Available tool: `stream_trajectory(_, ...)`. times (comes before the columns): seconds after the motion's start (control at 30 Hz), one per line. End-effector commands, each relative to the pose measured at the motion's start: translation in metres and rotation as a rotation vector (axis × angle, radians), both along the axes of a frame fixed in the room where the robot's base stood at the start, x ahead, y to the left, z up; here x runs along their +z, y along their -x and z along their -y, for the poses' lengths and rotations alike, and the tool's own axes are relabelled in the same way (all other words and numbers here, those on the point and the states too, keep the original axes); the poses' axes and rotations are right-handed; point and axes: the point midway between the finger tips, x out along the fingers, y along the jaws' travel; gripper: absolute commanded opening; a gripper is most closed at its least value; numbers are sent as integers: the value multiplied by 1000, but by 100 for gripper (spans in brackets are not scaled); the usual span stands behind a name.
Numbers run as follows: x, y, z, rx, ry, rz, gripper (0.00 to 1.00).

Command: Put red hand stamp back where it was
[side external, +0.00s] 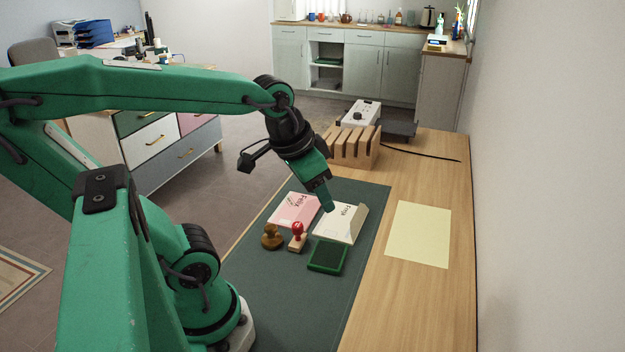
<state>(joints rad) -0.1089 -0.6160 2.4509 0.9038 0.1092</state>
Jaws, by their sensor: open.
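The red hand stamp (297,236) stands upright on the dark green desk mat (290,310), with a red knob and a light wooden base. It is just in front of the pink and white cards and left of the green ink pad (327,256). A brown wooden stamp (271,236) stands close to its left. My gripper (328,206) is open above the white card, pointing down, behind and to the right of the red stamp and apart from it. The gap between its fingers is hard to see from this side.
A pink card (294,210) and a white card (336,224) labelled with writing lie on the mat. A slotted wooden rack (354,148) and a white device (360,114) stand at the back. A yellow sheet (419,234) lies on the right. The front of the mat is clear.

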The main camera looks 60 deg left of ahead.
Motion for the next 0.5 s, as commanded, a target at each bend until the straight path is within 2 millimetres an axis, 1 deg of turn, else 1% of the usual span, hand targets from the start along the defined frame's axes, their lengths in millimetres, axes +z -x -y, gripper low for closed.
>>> stream_trajectory(0.03, 4, 4, 8, -9, 7, 27, 48)
stream_trajectory(0.1, 7, 9, 15, -11, 20, 53, 48)
stream_trajectory(0.2, 9, 14, 23, -11, 33, 77, 48)
stream_trajectory(0.33, 11, 16, 26, -11, 42, 91, 48)
stream_trajectory(0.5, 11, 17, 27, -10, 44, 91, 48)
